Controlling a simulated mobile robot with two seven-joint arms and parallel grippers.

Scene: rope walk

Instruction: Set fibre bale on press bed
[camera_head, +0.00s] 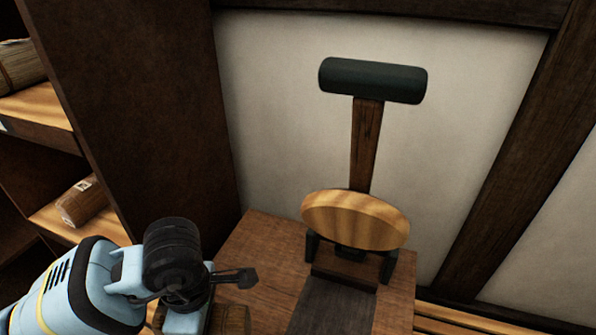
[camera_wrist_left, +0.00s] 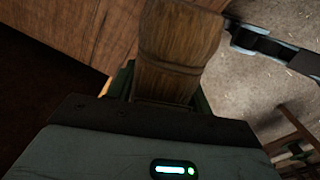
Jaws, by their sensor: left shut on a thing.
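My left gripper (camera_head: 222,282) comes in from the lower left of the head view, in front of the left side of the wooden press. It is shut on the fibre bale (camera_wrist_left: 180,45), a brown, banded bundle that fills the upper middle of the left wrist view. Part of the bale (camera_head: 233,319) also shows below the gripper at the bottom edge of the head view. The press bed (camera_head: 335,308) looks like the dark strip on the wooden press top, right of the gripper and apart from it.
A round wooden disc (camera_head: 355,219) stands at the back of the press between dark brackets. Behind it rises a wooden post with a dark green cylinder (camera_head: 372,80). The dark strip is bare where visible.

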